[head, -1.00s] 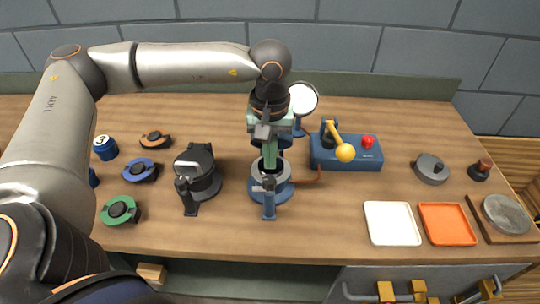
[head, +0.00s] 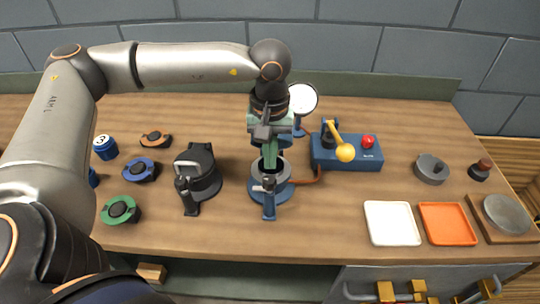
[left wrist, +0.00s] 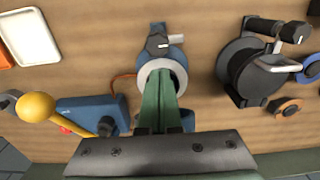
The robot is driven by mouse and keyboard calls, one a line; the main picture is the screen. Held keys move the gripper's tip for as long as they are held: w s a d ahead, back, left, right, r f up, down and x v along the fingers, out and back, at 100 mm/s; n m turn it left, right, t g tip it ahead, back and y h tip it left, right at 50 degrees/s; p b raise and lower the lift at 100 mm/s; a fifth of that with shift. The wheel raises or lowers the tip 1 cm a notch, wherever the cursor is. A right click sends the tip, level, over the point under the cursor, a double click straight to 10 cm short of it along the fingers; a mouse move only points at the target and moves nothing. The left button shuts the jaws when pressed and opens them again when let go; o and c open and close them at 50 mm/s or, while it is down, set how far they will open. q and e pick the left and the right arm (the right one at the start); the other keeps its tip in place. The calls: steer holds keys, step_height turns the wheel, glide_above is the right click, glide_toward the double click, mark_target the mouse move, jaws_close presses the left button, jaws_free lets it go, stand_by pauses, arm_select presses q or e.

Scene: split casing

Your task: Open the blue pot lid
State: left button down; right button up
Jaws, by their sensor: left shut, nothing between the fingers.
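The blue pot (head: 283,190) stands upright on the counter, with a grey rim ring and a handle with a latch at its front. My left gripper (head: 269,165) has its green fingers pointing down, shut and empty, over the pot's opening. In the left wrist view the fingers (left wrist: 165,90) cover part of the grey ring (left wrist: 148,68). A blue part (left wrist: 187,121) shows behind the fingers on the pot's back side. It looks like the raised lid, but the fingers hide most of it. My right gripper is out of view.
A black pot (head: 205,180) stands left of the blue pot. A blue box (head: 345,158) with a yellow-knobbed lever and red button stands to the right, near a round white disc (head: 303,98). White (head: 392,223) and orange (head: 447,224) trays lie front right. Several coloured rings lie left.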

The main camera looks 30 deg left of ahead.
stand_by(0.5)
arm_select(q)
steer(key=shift+w+a, duration=0.7)
steer(key=shift+w, duration=0.45)
steer(key=shift+w+a, duration=0.7)
steer(key=shift+w, duration=0.45)
steer(key=shift+w+a, duration=0.7)
steer(key=shift+w, duration=0.45)
steer(key=r+p, duration=0.1)
steer(key=s+r+p, duration=0.1)
steer(key=r, duration=0.1)
steer(key=d+r+p, duration=0.1)
steer(key=shift+s+r, duration=0.15)
steer(key=shift+s, duration=0.2)
steer(key=shift+s+d+r+p, duration=0.3)
steer(key=shift+s+r+p, duration=0.2)
steer(key=shift+r, duration=0.35)
